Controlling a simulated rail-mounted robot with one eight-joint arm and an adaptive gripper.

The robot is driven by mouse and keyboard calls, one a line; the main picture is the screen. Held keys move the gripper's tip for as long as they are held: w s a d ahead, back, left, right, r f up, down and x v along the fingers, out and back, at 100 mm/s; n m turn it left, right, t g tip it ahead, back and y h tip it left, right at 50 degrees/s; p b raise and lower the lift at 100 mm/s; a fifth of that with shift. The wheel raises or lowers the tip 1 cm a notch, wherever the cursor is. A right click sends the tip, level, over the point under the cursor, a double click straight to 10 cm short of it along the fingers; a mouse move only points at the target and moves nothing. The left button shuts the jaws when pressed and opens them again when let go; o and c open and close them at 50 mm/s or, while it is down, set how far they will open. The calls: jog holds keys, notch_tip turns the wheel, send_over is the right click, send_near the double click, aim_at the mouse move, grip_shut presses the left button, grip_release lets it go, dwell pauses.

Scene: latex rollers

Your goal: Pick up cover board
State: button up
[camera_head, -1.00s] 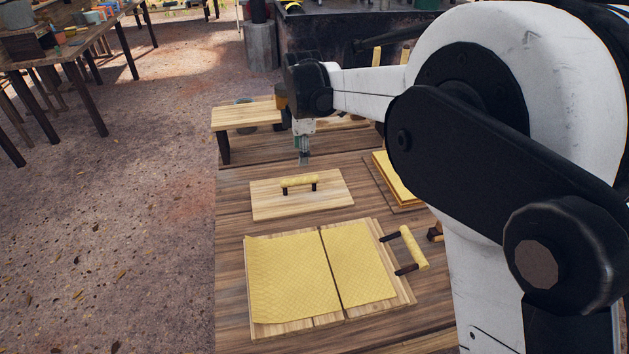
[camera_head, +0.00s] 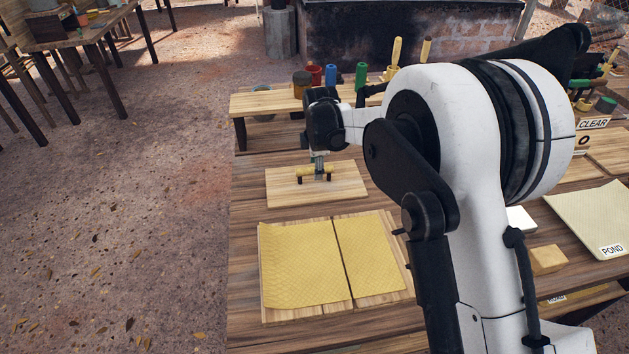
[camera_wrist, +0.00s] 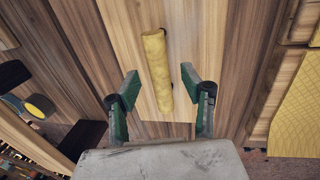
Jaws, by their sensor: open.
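The cover board (camera_head: 348,181) is a pale wooden board lying flat on the table. A yellow bar handle (camera_head: 327,170) stands on it on dark posts. My gripper (camera_head: 317,161) is over the handle in the head view, pointing down. In the wrist view, my gripper's green fingers (camera_wrist: 160,92) are spread wide, one on each side of the yellow handle (camera_wrist: 157,70). The fingers do not touch the handle there. The cover board (camera_wrist: 186,60) shows under the handle. The exact height of the fingertips above the board is hard to tell.
Two yellow textured sheets (camera_head: 303,264) lie on boards in front of the cover board. A raised shelf (camera_head: 272,103) with jars stands behind it. A yellow sheet labelled POND (camera_head: 597,215) and a small wooden block (camera_head: 548,259) lie at the right.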

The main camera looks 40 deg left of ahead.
jog(key=shift+w+a+f, duration=0.1)
jog(key=shift+f, duration=0.5)
jog(key=shift+w+a+f, duration=0.1)
jog(key=shift+f, duration=0.5)
grip_shut()
